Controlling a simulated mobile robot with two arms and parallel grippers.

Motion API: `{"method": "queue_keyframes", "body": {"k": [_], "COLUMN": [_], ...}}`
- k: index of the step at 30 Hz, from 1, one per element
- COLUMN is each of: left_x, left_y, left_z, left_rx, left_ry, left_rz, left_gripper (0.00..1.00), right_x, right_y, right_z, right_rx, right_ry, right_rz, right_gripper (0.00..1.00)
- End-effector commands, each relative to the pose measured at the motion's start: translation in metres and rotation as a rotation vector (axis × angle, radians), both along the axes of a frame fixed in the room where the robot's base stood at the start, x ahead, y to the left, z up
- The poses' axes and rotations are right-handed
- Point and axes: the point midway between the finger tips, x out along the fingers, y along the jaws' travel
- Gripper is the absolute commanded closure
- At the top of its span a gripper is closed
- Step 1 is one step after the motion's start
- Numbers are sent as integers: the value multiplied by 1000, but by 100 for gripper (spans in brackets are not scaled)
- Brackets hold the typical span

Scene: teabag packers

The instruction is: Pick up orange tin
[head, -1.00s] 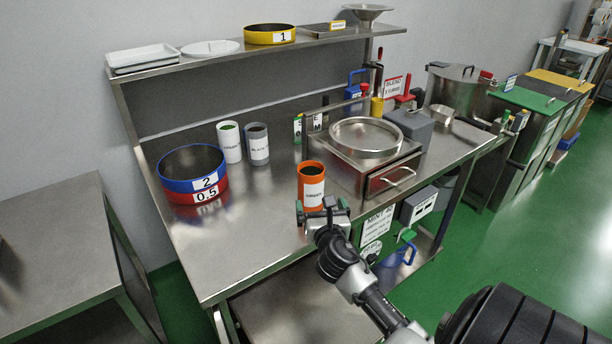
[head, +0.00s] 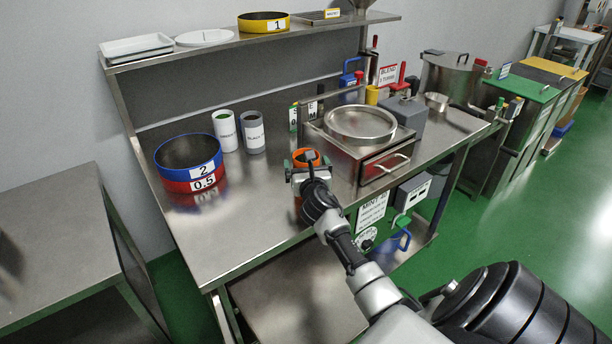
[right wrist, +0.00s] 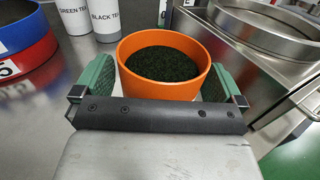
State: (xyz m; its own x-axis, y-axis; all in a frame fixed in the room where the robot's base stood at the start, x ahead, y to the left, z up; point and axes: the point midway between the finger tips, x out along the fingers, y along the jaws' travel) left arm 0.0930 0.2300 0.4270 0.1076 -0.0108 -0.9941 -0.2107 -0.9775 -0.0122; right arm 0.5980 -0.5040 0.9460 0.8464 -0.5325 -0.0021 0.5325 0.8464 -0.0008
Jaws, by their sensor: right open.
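The orange tin (head: 306,157) stands upright on the steel bench, mostly hidden behind my right gripper in the head view. In the right wrist view the orange tin (right wrist: 165,62) is open at the top and holds dark loose leaf. My right gripper (head: 304,172) is open, with its green fingers on either side of the tin; it also shows in the right wrist view (right wrist: 157,82). A gap shows beside the right finger; whether the left finger touches the tin I cannot tell. My left gripper is not in view.
Left of the tin are a white tin (head: 226,131), a grey tin (head: 253,132) and stacked blue and red rings (head: 189,164). A steel box with a round pan (head: 360,125) stands close on the right. A shelf (head: 240,42) runs above the back.

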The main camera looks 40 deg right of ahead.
Motion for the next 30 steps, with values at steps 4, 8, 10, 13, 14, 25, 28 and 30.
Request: {"method": "queue_keyframes", "body": {"k": [4,8,10,13,14,25,28,30], "left_x": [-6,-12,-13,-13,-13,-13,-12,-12], "left_y": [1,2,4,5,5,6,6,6], "left_z": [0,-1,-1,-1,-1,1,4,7], "left_rx": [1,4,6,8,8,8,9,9], "left_ry": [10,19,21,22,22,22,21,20], "left_rz": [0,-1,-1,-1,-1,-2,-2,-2], "left_gripper": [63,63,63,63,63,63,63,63], "right_x": [0,0,0,0,0,0,0,0], "right_y": [0,0,0,0,0,0,-1,0], "right_z": [0,0,0,0,0,5,14,24], "right_rx": [0,0,0,0,0,-2,-3,-5], "right_ry": [0,0,0,0,0,-1,-3,-3], "right_rz": [0,0,0,0,0,0,1,2], "right_gripper": [0,15,26,41,46,51,51,51]}}
